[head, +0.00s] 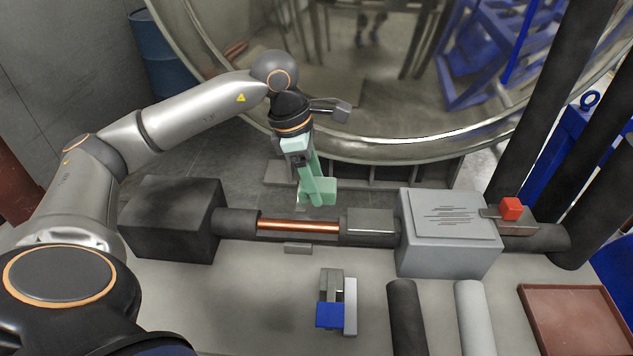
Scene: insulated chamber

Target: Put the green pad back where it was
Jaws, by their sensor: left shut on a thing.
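The green pad (323,190) is a pale green block above the back edge of the copper-coloured rod (298,225). My left gripper (312,188) reaches down from the upper left and is shut on the pad. The jaws are also pale green, so the line between jaws and pad is hard to see. The pad appears raised beside the rod, but I cannot tell whether it touches anything below. My right gripper is not in view.
A black block (172,218) and a grey ribbed box (448,232) flank the rod. A red block (511,208) sits at the right. A blue block (329,315) on a grey bracket stands in front. Two cylinders and a brown tray (577,320) lie at front right.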

